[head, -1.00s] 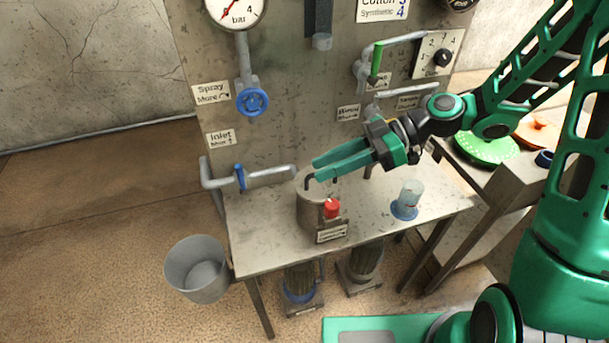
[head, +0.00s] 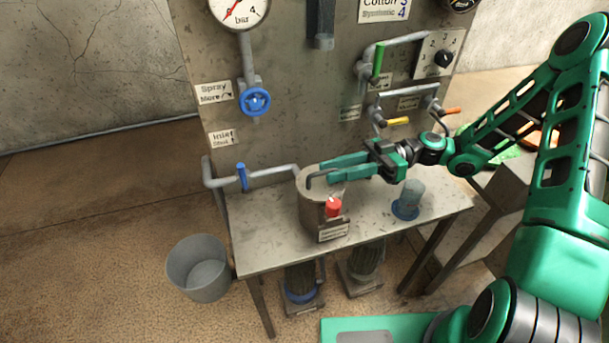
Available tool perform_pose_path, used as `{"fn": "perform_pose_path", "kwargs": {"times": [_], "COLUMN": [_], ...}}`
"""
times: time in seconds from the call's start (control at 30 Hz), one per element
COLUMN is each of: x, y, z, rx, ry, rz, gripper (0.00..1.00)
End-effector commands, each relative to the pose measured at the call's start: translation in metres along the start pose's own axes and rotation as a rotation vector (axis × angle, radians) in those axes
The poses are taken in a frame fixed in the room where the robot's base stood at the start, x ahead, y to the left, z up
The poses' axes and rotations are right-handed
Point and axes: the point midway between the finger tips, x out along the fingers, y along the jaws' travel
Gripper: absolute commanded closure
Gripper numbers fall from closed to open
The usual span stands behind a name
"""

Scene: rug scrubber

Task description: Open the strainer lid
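The strainer is a grey metal canister (head: 312,208) on the bench, with a red knob (head: 333,207) and a small label on its front. Its lid (head: 305,174) is on top and looks closed, with a thin dark bent handle (head: 311,180). My gripper (head: 325,171) reaches in from the right at lid height. Its two green fingers are apart, with a gap between them, and their tips are over the lid beside the handle. I cannot tell whether they touch the handle. The fingers hide the lid's right part.
A clear cup with a blue base (head: 406,202) stands on the bench (head: 270,228) right of the strainer. A blue-handled inlet pipe (head: 242,178) runs in from the left. Yellow (head: 397,121) and orange (head: 452,111) valve handles sit above my wrist. A grey bucket (head: 198,268) is on the floor.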

Motion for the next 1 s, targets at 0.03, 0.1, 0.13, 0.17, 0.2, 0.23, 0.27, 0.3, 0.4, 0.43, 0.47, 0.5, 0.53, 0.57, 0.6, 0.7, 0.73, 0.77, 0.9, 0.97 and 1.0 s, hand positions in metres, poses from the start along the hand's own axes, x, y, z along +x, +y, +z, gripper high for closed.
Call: {"fn": "perform_pose_path", "kwargs": {"times": [0.03, 0.1, 0.13, 0.17, 0.2, 0.23, 0.27, 0.3, 0.4, 0.43, 0.47, 0.5, 0.53, 0.57, 0.6, 0.7, 0.73, 0.77, 0.9, 0.97, 1.0], "x": [0.003, 0.009, 0.013, 0.017, 0.022, 0.027, 0.032, 0.038, 0.051, 0.055, 0.059, 0.062, 0.065, 0.067, 0.069, 0.073, 0.073, 0.073, 0.073, 0.073, 0.073], "y": [0.000, 0.000, -0.001, -0.001, -0.001, -0.001, -0.001, -0.001, -0.001, -0.001, -0.001, -0.001, 0.000, 0.000, -0.001, -0.001, 0.000, 0.000, 0.000, 0.000, 0.000], "z": [0.000, -0.001, -0.001, -0.001, -0.001, -0.001, 0.000, 0.000, 0.000, -0.001, -0.001, -0.001, -0.001, -0.001, -0.001, 0.000, 0.000, 0.000, 0.000, 0.000, 0.000], "rx": [-0.001, -0.001, 0.000, 0.000, 0.000, 0.000, 0.000, 0.000, 0.000, 0.000, 0.000, 0.000, 0.000, 0.000, 0.000, 0.000, 0.000, 0.000, 0.000, 0.000, 0.000], "ry": [0.003, 0.004, 0.004, 0.003, 0.003, 0.003, 0.002, 0.002, 0.002, 0.002, 0.002, 0.002, 0.002, 0.002, 0.002, 0.001, 0.001, 0.001, 0.002, 0.002, 0.002], "rz": [-0.002, -0.002, -0.003, -0.004, -0.004, -0.003, -0.003, -0.003, -0.002, -0.002, -0.002, -0.001, -0.001, 0.000, -0.001, 0.000, 0.000, 0.001, 0.001, 0.001, 0.001], "gripper": [0.72, 0.72, 0.72, 0.72, 0.72, 0.72, 0.72, 0.72, 0.72, 0.72, 0.72, 0.72, 0.72, 0.72, 0.72, 0.72, 0.72, 0.72, 0.72, 0.77, 0.86]}}
